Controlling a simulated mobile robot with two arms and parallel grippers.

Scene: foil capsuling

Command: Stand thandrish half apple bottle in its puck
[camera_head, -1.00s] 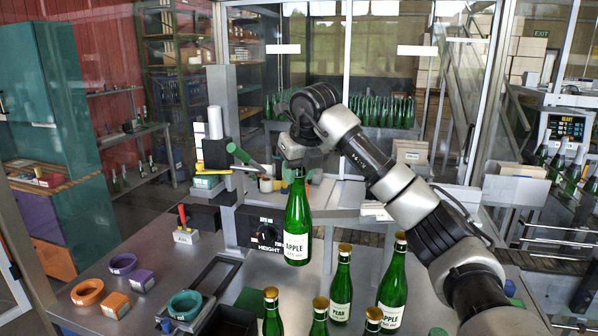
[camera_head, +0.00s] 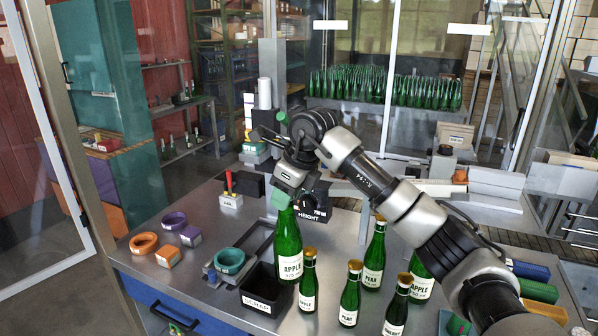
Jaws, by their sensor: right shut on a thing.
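My right gripper (camera_head: 283,197) is shut on the top of a green bottle (camera_head: 289,250) with a white APPLE label. The bottle hangs almost upright, tilted slightly, at the right edge of the dark open bin. I cannot tell whether its base touches anything. The pucks are rings lying on the left of the bench: an orange ring (camera_head: 144,243), a purple ring (camera_head: 173,221) and a teal ring (camera_head: 230,260), which sits on a grey fixture (camera_head: 213,276). No bottle stands in them. My left gripper is not in view.
A dark labelled bin (camera_head: 262,298) stands at the bench front. Gold-capped bottles, including an APPLE bottle (camera_head: 308,281) and a PEAR bottle (camera_head: 350,296), stand close to the right of the held bottle. The HEIGHT box (camera_head: 312,205) is behind. Bare bench (camera_head: 195,290) lies front left.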

